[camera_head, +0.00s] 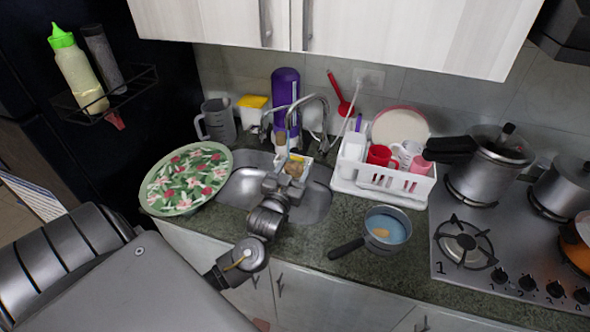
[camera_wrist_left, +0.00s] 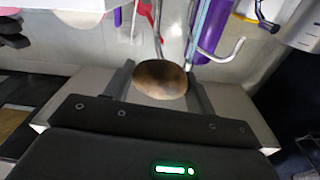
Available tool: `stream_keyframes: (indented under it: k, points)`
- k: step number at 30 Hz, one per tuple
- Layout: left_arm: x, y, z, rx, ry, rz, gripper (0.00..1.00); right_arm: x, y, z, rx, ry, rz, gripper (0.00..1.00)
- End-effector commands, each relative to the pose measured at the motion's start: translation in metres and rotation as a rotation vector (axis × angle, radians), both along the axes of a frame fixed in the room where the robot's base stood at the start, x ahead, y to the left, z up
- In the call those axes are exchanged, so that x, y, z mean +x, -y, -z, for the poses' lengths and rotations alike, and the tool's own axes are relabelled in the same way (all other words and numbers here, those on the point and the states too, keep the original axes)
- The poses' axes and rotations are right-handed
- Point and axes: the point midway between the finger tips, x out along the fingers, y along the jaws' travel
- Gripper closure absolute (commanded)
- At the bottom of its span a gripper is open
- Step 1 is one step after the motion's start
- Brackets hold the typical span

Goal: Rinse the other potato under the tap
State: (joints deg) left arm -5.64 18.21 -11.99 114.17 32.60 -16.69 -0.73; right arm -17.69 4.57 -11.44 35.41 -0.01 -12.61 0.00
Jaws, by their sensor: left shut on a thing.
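My left gripper (camera_head: 291,172) is shut on a brown potato (camera_head: 295,168) above the sink (camera_head: 317,205). In the left wrist view the potato (camera_wrist_left: 160,80) sits between the two fingers of my left gripper (camera_wrist_left: 160,88). The curved tap (camera_head: 320,101) stands behind the sink, its spout arching over towards the potato. A thin pale blue streak, which looks like running water, comes down at the potato; I cannot tell exactly where it lands. My right gripper is not in view.
A pan (camera_head: 369,241) with pale blue liquid and a yellowish piece stands on the counter right of the sink. A dish rack (camera_head: 385,191) with cups is behind it. A flowered round tray (camera_head: 178,202) lies left of the sink. The stove (camera_head: 447,272) is at the right.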

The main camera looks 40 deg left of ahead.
Motion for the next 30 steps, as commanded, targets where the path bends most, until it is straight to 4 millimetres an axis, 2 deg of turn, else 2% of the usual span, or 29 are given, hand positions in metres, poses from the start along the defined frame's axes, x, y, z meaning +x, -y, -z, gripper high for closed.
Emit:
stream_keyframes:
  k: [5,13,27,30]
  points:
    - [0.014,-0.012,0.006,0.002,0.003,-0.003,0.69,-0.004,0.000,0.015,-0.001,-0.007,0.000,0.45]
    - [0.036,-0.029,0.011,0.002,0.004,-0.003,0.69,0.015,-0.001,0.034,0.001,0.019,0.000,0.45]
    - [0.075,-0.058,0.021,0.000,0.002,-0.003,0.69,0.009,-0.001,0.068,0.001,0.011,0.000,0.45]
    - [0.084,-0.064,0.021,0.001,0.002,-0.004,0.69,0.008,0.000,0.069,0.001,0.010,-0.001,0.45]
